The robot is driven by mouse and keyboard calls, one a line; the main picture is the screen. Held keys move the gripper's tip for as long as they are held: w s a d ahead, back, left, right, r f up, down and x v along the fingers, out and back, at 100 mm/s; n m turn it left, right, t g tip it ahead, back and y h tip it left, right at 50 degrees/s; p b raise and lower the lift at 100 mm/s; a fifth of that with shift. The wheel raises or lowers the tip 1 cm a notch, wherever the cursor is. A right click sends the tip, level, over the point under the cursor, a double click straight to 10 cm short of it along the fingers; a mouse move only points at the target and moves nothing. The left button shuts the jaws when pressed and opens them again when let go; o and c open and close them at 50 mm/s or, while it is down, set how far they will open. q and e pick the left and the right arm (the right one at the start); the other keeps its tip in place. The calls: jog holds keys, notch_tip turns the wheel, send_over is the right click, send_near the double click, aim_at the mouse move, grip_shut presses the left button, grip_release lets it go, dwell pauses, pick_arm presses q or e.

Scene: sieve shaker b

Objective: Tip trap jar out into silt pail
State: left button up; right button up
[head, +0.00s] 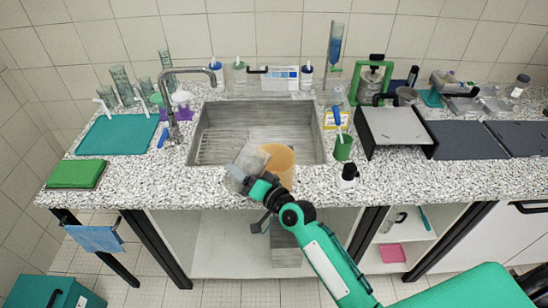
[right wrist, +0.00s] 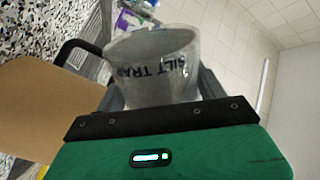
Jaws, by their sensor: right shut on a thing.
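The clear trap jar (head: 236,174), lettered "SILT TRAP", is in my right gripper (head: 250,182), at the sink's front edge. In the right wrist view the jar (right wrist: 152,62) sits between the fingers, its round end away from the palm and its lettering turned over. It looks tilted in the head view; I cannot tell what is inside. A tan-orange pail (head: 279,163), likely the silt pail, is just right of and behind the gripper, partly hidden by it. A tan surface (right wrist: 45,105) fills the left of the wrist view, close to the jar. My left gripper is not seen.
The steel sink (head: 225,125) lies behind, with a tall faucet (head: 170,90) at its left. A green cup (head: 343,147) and a small black-capped bottle (head: 348,174) stand to the right, near a black-framed stand (head: 395,125).

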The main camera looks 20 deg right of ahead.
aim_at(250, 159)
jog(key=shift+a+m, duration=0.1)
jog(key=shift+m, duration=0.5)
jog(key=shift+r+p, duration=0.15)
jog(key=shift+p, duration=0.15)
jog(key=shift+r+m+p, duration=0.5)
jog(key=shift+m+p, duration=0.15)
jog(key=shift+m, duration=0.15)
jog(key=shift+f+m, duration=0.15)
jog(key=shift+m, duration=0.65)
dwell(1.4)
jog(key=shift+w+d+r+m+p, duration=0.5)
jog(key=shift+d+r+m+p, duration=0.2)
jog(key=shift+d+m+p, duration=0.3)
dwell(1.1)
jog(key=shift+w+d+r+m+p, duration=0.1)
jog(key=shift+r+m+p, duration=0.3)
jog(key=shift+p, duration=0.2)
jog(key=shift+w+d+r+m+p, duration=0.1)
jog(key=shift+r+m+p, duration=0.2)
jog(key=shift+m+p, duration=0.25)
jog(key=shift+c, duration=0.2)
dwell(0.7)
